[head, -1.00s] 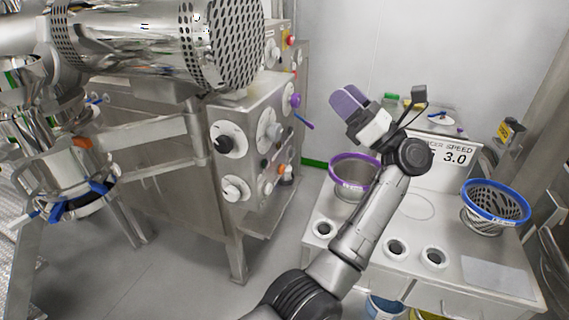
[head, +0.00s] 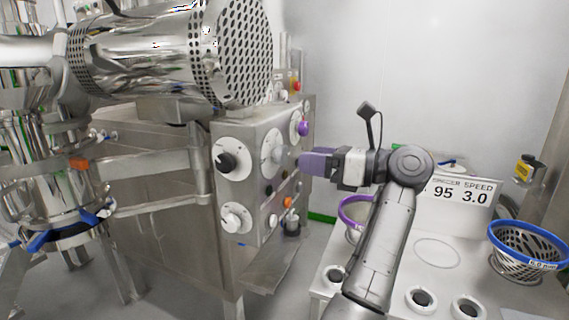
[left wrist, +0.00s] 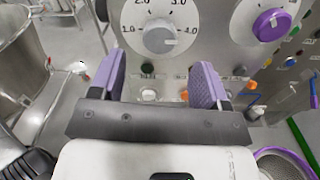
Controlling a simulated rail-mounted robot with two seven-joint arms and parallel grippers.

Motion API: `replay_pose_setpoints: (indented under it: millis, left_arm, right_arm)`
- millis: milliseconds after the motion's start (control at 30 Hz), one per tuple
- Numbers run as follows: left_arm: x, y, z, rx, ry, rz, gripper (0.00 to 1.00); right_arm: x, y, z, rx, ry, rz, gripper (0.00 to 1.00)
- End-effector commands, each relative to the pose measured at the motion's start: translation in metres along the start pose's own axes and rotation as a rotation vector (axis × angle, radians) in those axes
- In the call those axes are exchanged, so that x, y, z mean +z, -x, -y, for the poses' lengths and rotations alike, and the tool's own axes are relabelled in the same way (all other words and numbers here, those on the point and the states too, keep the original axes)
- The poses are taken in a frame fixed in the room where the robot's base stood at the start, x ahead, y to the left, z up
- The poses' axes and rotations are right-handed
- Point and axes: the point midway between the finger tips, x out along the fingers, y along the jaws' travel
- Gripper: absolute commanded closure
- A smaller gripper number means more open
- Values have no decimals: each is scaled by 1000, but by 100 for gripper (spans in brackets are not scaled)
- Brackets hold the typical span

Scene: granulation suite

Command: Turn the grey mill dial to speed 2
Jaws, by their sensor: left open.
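The grey mill dial (head: 272,147) is a round knob on a white disc on the steel control panel. In the left wrist view the grey dial (left wrist: 158,37) is at the top middle, with scale numbers around it from 1.0 to 4.0. A mark shows on the knob's right side; its exact reading is hard to tell. My left gripper (head: 306,160) has purple fingers and faces the panel from the right. In the left wrist view the left gripper (left wrist: 161,78) is open and empty, fingers either side below the dial, not around it. My right gripper is out of view.
A purple dial (head: 303,128) sits right of the grey one, with a black dial (head: 226,161) and a white dial (head: 232,218) to the left. Small buttons lie below. A blue-rimmed basket (head: 527,250) stands on the bench.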

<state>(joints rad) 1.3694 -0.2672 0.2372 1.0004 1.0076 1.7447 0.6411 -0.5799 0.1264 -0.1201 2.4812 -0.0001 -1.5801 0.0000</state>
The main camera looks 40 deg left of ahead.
Motion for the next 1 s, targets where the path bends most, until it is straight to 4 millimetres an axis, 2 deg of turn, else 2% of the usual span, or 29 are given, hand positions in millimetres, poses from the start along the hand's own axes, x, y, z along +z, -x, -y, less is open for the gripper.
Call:
replay_pose_setpoints:
  millis: [33,200,400,600,900,1000]
  left_arm:
    - [-3,-10,0,3,3,-1,30]
    - [-2,-37,0,2,2,0,30]
    - [-1,-57,0,0,0,0,30]
    - [0,-66,0,0,1,1,30]
    - [1,-66,0,0,1,1,30]
    - [0,-66,0,0,1,1,39]
  right_arm:
    - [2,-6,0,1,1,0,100]
    - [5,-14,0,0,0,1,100]
    - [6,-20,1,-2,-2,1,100]
    - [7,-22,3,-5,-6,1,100]
    - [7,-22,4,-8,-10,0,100]
    - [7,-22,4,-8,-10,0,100]
